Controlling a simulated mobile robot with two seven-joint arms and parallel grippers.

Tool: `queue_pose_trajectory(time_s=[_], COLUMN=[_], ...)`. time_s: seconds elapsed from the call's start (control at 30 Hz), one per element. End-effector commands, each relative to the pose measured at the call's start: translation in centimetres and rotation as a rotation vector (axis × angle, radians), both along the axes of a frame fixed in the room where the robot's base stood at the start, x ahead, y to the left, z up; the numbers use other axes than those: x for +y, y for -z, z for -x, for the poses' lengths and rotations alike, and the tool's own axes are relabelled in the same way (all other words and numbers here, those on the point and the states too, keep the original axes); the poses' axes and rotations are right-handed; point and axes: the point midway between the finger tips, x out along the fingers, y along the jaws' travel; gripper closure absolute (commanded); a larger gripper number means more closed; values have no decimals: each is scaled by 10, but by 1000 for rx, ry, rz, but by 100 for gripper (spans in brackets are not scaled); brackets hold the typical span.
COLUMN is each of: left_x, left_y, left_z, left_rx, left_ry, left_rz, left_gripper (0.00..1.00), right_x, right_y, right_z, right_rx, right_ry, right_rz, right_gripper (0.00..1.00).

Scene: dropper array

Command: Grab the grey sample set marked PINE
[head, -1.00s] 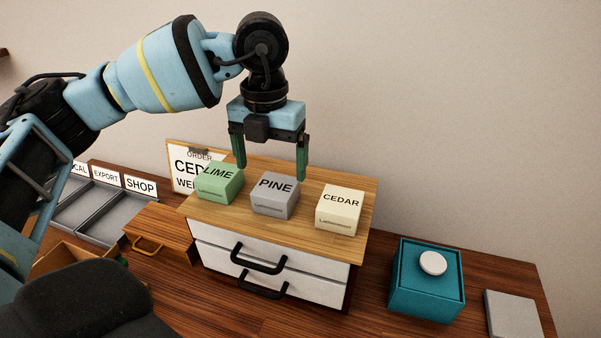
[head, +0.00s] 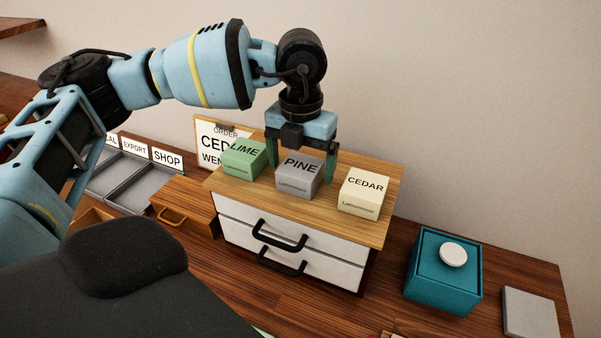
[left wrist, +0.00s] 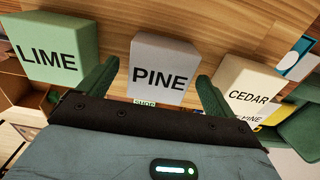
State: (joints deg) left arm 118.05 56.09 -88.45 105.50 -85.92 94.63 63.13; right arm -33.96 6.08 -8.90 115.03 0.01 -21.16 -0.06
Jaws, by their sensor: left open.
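The grey box marked PINE (head: 298,178) stands on the wooden top of a small drawer cabinet, between a green box marked LIME (head: 244,158) and a cream box marked CEDAR (head: 364,194). My left gripper (head: 302,168) is open, pointing down, with its two green fingers at the left and right of the PINE box. In the left wrist view the PINE box (left wrist: 163,70) shows between the fingers, with a gap on each side. Whether the fingers touch it cannot be told from the head view. My right gripper is not in view.
The cabinet (head: 300,230) has white drawers with black handles. A teal box (head: 440,280) with a white knob and a grey slab (head: 530,313) stand at right. At left are grey trays labelled EXPORT and SHOP (head: 167,157), and an order board (head: 212,128) stands behind LIME.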

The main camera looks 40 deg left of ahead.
Motion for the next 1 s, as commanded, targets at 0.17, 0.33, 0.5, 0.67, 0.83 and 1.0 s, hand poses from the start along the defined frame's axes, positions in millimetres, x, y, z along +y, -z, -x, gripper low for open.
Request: queue_pose_trajectory(time_s=[0.17,0.33,0.5,0.67,0.83,1.0], left_x=[0,0,0,0,0,0], left_y=[18,20,20,20,20,20], left_z=[0,0,0,0,0,0], left_rx=[0,-1,0,0,0,-1], left_ry=[-1,-1,-1,-1,-1,-1], left_rz=[0,1,1,1,1,1], left_gripper=[9,9,18,39,61,61], right_x=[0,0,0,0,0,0], right_y=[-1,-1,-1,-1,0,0], right_z=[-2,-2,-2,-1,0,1], right_rx=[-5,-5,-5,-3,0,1], right_ry=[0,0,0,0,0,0], right_rz=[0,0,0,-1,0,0], right_gripper=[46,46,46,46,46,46])
